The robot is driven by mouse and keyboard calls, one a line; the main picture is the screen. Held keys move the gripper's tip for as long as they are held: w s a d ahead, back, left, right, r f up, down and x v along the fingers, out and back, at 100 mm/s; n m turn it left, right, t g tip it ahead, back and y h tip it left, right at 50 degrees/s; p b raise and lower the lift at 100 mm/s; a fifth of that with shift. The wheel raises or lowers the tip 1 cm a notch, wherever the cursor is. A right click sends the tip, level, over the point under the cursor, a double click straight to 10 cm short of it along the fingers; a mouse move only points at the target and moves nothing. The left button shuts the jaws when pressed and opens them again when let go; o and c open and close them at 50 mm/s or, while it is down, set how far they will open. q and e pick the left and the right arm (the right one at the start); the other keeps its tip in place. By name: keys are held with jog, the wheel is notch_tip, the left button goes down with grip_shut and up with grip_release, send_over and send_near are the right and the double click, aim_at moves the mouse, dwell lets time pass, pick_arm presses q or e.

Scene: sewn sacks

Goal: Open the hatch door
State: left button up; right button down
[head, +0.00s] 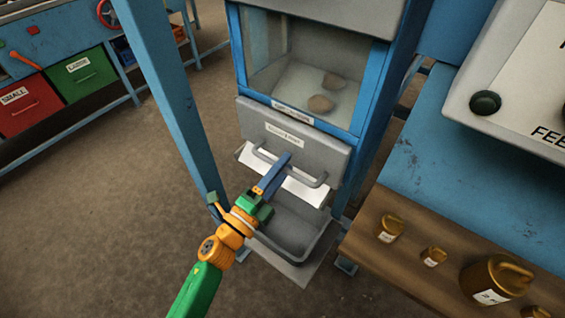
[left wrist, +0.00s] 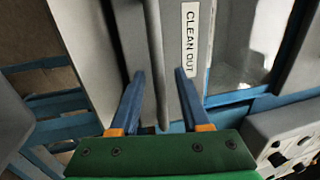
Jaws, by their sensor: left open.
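The hatch door (head: 325,152) is a grey panel on the front of a blue-framed bin, below its window. It has a white label and a grey bar handle (head: 318,184). My left gripper (head: 284,163) reaches up to the handle from below. In the left wrist view its two blue fingers (left wrist: 160,82) are apart, with the handle bar (left wrist: 155,45) running between them. I cannot tell whether either finger touches it. The label there reads CLEAN OUT (left wrist: 190,38). My right gripper is out of view.
A grey tray (head: 318,248) stands under the hatch. Two brown lumps (head: 321,104) lie behind the window. A blue post (head: 172,90) rises close left of my arm. At right, a wooden bench (head: 375,255) carries several brass weights (head: 490,280).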

pick_arm(q)
jog(key=shift+w+d, duration=0.1)
jog(key=shift+w, duration=0.3)
jog(key=shift+s, duration=0.1)
grip_shut()
dwell(1.0)
